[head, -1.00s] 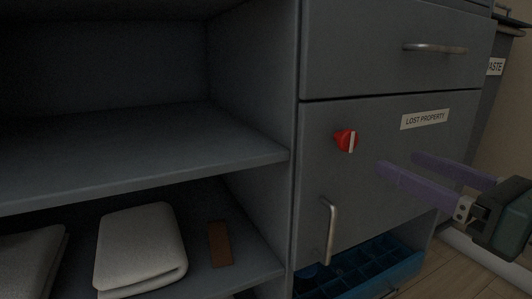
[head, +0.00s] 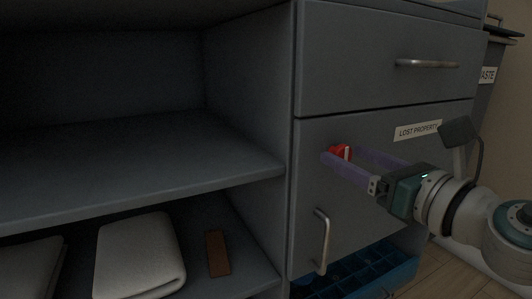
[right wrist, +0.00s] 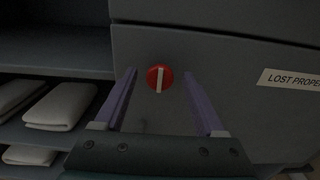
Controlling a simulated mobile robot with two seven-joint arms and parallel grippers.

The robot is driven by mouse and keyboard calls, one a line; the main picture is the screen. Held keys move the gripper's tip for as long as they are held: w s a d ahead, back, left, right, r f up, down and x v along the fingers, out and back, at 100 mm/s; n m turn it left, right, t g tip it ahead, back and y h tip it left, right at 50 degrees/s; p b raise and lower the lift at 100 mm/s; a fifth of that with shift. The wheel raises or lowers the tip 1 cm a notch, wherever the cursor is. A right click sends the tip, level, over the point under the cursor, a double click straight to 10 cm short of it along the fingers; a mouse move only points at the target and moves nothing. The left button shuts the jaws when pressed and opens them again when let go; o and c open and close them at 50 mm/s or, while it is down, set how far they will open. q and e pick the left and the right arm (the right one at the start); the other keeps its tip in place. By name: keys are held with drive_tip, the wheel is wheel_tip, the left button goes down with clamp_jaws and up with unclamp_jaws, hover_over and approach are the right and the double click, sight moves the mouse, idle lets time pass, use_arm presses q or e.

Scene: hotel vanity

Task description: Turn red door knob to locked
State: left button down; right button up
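The red door knob (head: 340,151) sits on the grey lost property door (head: 380,215), partly hidden by a finger in the head view. In the right wrist view the knob (right wrist: 160,78) shows whole, with its white bar close to upright. My right gripper (head: 341,154) is open, its two purple fingers pointing at the door. In the right wrist view the knob lies between and a little beyond the fingertips (right wrist: 158,75). I cannot tell whether either finger touches it. My left gripper is in neither view.
The door's metal handle (head: 322,242) stands out below the knob. A drawer handle (head: 428,64) is above. A blue divided tray (head: 375,273) is under the door. Open shelves (head: 130,160) at left hold folded towels (head: 140,252) and a brown block (head: 218,253). A waste bin (head: 489,100) stands at right.

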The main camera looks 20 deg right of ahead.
clamp_jaws()
idle(0.3)
drive_tip(key=shift+m, duration=0.3)
drive_tip(key=m+p, duration=0.1)
drive_tip(key=m, duration=0.2)
drive_tip(key=shift+d+m, duration=0.1)
drive_tip(key=shift+m, duration=0.3)
drive_tip(key=m+p, duration=0.1)
drive_tip(key=m, duration=0.3)
drive_tip(key=m+p, duration=0.1)
drive_tip(key=m, duration=0.4)
drive_tip(key=shift+d, duration=0.1)
drive_tip(key=m+p, duration=0.1)
drive_tip(key=m, duration=0.3)
drive_tip(key=shift+f+p, duration=0.15)
drive_tip(key=shift+p, duration=0.2)
drive_tip(key=shift+m, duration=0.4)
